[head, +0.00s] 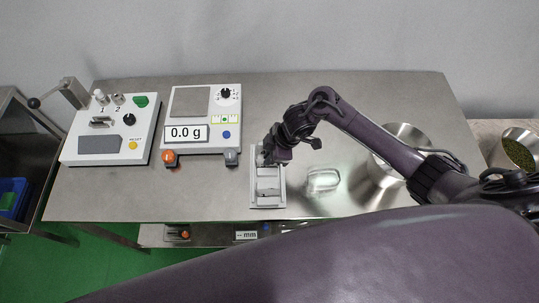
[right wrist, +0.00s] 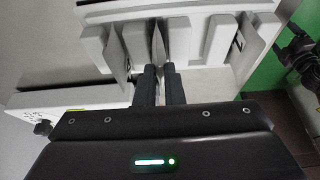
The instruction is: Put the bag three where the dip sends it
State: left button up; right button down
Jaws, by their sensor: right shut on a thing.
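My right gripper (head: 268,160) is at the far end of a white slotted rack (head: 268,203) on the steel table. In the right wrist view, the right gripper (right wrist: 160,72) is shut on a thin pale grey bag (right wrist: 158,42), which stands edge-on between the fingertips in the rack (right wrist: 180,42). Another bag (right wrist: 115,52) stands in the rack to the left of it, and one more (right wrist: 240,42) leans to the right. No number can be read on the held bag. My left gripper is out of view.
A scale (head: 205,103) reading 0.0 g stands left of the rack. A panel (head: 105,130) with sockets marked 1 and 2 is further left. A clear dish (head: 323,181) and a steel bowl (head: 409,137) are to the right. A bowl of green leaves (head: 519,153) is far right.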

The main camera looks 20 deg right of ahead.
jog(key=shift+f, duration=0.15)
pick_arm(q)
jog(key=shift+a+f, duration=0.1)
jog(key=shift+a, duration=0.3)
pick_arm(e)
jog(key=c, duration=1.5)
grip_release()
jog(key=shift+c, duration=0.2)
jog(key=shift+r, duration=0.35)
pick_arm(q)
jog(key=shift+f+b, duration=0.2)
jog(key=shift+b, duration=0.1)
pick_arm(e)
jog(key=v, duration=1.1)
jog(key=shift+d+r, duration=0.25)
jog(key=shift+r, duration=0.05)
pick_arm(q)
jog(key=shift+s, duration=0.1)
pick_arm(e)
jog(key=shift+s+f, duration=0.1)
jog(key=shift+s, duration=0.1)
